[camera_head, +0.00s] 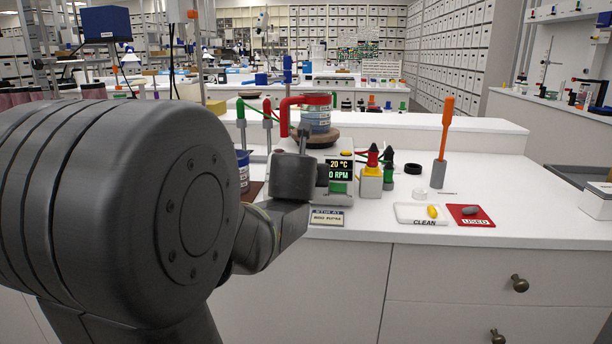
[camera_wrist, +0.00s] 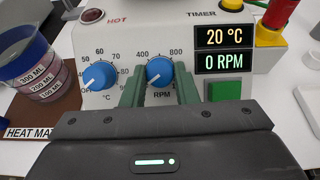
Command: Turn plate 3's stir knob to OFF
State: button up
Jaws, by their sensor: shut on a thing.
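A white hot-plate front (camera_wrist: 120,40) fills the wrist view; its plate number is not visible. Its blue RPM stir knob (camera_wrist: 159,71) sits between the green fingers of my gripper (camera_wrist: 160,80), which is shut on it. The knob's white pointer is toward the lower left; the lettering there is hidden by a finger. The readout (camera_wrist: 222,60) shows 0 RPM, with 20 °C above it. The blue °C knob (camera_wrist: 100,75) to the left points to OFF. In the head view, the hot plate (camera_head: 341,181) is partly hidden behind my arm.
A beaker with graduation labels (camera_wrist: 38,62) stands left of the plate, by a heat mat label. A green button (camera_wrist: 228,91) is right of the knob. In the head view, a "CLEAN" tray (camera_head: 405,214) and a red "USED" tray (camera_head: 482,221) lie to the right.

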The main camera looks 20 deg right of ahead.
dwell(0.6)
jog(key=o, duration=1)
jog(key=p+v, duration=0.6)
jog(key=v, duration=0.7)
jog(key=shift+s+p, duration=0.35)
jog(key=shift+s, duration=0.05)
jog(key=shift+a, duration=0.15)
